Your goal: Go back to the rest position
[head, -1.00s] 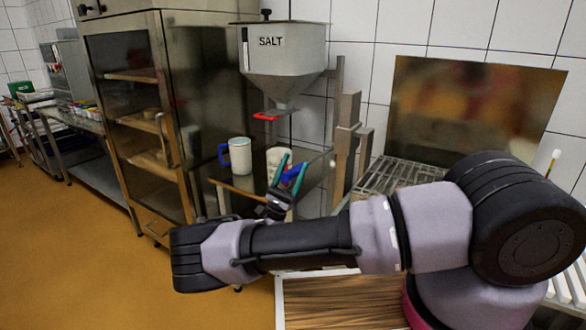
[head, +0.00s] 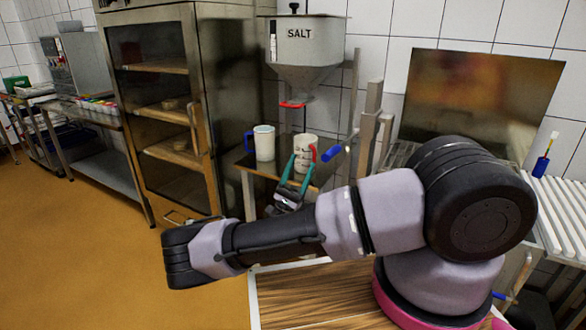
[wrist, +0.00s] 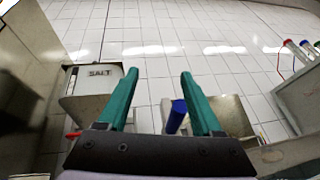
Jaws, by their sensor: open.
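My gripper (head: 297,172) is open, its two teal fingers apart with nothing between them in the head view. It shows in front of a white mug with a red handle and dark markings (head: 306,141). In the wrist view my gripper (wrist: 158,95) points up toward the tiled wall, fingers spread and empty. My arm reaches left across the head view, bent at the elbow.
A salt hopper (head: 305,50) with a red outlet hangs above a small table holding a mug with a blue handle (head: 264,143). A tall steel cabinet (head: 205,100) stands left. A wooden board (head: 300,290) lies below my arm. The orange floor (head: 80,250) at left is clear.

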